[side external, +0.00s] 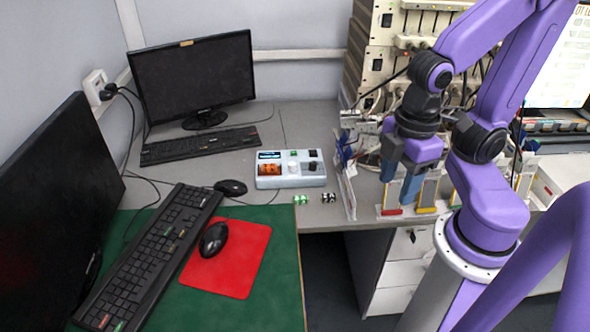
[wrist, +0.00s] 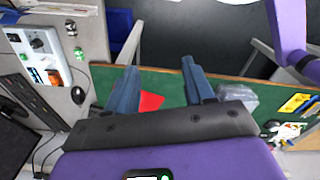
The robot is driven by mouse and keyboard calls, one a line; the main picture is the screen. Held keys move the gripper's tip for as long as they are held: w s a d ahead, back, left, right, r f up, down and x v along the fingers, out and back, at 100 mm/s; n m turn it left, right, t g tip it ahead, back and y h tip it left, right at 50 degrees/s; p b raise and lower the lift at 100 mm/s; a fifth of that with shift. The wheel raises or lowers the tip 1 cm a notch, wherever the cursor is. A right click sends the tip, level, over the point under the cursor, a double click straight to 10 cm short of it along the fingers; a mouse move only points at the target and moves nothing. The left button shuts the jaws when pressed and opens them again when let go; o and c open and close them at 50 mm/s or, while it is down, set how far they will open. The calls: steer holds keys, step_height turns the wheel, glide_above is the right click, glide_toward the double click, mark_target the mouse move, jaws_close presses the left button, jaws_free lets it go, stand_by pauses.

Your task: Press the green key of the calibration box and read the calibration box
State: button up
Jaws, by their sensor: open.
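The calibration box (side external: 290,181) is a pale blue-white box on the grey desk. In the wrist view the box (wrist: 22,48) is at the upper left. My gripper (side external: 400,187) is to the right of the box, apart from it, pointing down near the rack. In the wrist view my gripper (wrist: 158,68) has its two blue fingers spread with nothing between them.
Two small striped cylinders, one green (side external: 301,199) and one black (side external: 328,197), lie before the box. A rack with upright panels (side external: 345,185) stands between box and gripper. A mouse (side external: 231,187), keyboard (side external: 200,147) and monitor (side external: 192,75) are left and behind.

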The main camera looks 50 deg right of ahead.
steer(key=shift+c, duration=0.3)
jaws_close()
stand_by(1.6)
